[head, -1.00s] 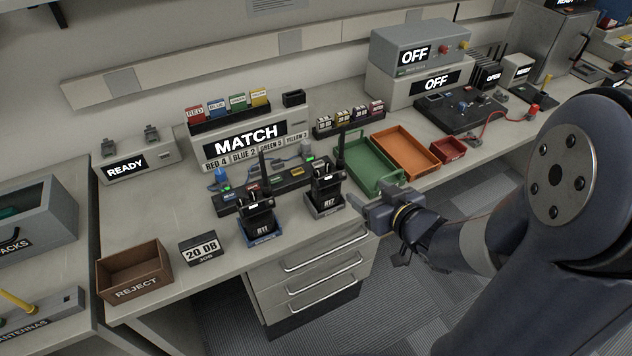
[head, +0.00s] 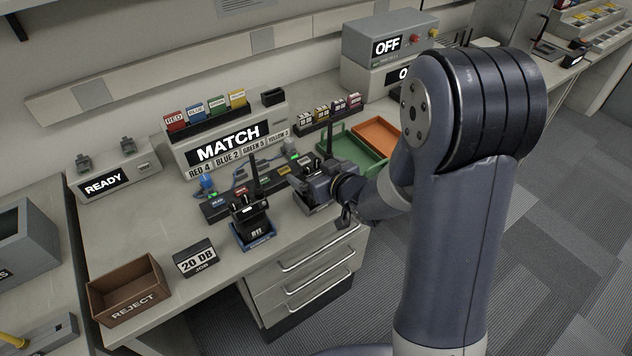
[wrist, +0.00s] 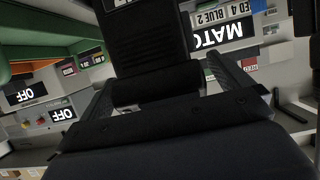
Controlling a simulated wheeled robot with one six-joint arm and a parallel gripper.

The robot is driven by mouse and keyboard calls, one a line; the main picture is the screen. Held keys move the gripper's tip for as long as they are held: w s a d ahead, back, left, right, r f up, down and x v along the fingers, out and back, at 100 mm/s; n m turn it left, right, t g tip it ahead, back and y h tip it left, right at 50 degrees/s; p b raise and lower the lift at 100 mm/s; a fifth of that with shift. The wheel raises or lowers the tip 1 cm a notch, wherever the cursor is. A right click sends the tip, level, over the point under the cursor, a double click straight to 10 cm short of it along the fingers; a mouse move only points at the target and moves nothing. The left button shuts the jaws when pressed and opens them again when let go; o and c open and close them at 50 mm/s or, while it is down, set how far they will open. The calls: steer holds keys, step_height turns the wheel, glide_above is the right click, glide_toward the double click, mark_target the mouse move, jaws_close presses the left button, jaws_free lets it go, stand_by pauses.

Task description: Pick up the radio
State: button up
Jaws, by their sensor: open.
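Two black handheld radios stand in holders near the bench's front edge. The radio R11 (head: 253,222) stands upright in a blue-edged holder and is apart from my gripper. My gripper (head: 312,181) is at the other radio, R17, and hides most of it in the head view; its antenna (head: 329,140) rises above the gripper. In the wrist view a black body, seemingly this radio (wrist: 145,40), fills the middle between the two fingers (wrist: 165,92). The jaws are open around it; whether they touch it I cannot tell.
A green tray (head: 376,161) and an orange tray (head: 384,123) lie behind the arm. The MATCH box (head: 228,143) stands behind the radios. Bare bench lies at left.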

steer(key=shift+c, duration=0.4)
steer(key=c, duration=1.3)
steer(key=shift+o, duration=0.2)
